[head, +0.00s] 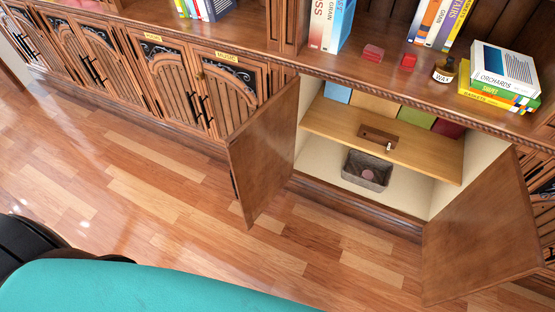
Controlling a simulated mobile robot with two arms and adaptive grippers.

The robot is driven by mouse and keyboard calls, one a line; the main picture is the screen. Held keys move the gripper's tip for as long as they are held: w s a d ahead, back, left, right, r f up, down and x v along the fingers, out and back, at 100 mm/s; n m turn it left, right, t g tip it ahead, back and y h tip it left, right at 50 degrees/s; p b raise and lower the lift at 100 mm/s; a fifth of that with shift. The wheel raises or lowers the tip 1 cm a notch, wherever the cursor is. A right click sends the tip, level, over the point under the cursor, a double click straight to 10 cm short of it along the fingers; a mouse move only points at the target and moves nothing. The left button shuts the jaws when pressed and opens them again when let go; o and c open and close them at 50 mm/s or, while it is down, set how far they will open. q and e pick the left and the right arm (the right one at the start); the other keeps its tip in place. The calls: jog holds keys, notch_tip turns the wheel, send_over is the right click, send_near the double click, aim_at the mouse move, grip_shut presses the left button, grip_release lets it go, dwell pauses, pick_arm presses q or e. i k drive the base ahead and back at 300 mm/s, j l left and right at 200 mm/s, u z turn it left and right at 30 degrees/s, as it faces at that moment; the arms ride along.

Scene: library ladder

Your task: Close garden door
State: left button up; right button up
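A wooden cabinet stands open below the shelf ledge. Its left door (262,150) is swung out toward the room, and its right door (480,232) is swung out wide to the right. No garden label is readable on either open door, so I cannot tell which is the garden door. Inside are a shelf board (350,133) with a small brown wooden object (378,136) on it and a dark basket (366,171) below. Neither of my grippers is in view.
Closed carved doors (172,85) with small yellow labels line the left. The ledge holds books (505,68), two red blocks (373,52) and a jar (444,70). Wooden floor (150,190) in front is clear. A teal surface (150,285) fills the lower left.

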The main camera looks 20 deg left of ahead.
aim_at(261, 151)
jog(key=i+j+z, duration=0.1)
jog(key=j+z, duration=0.85)
jog(key=i+l, duration=0.05)
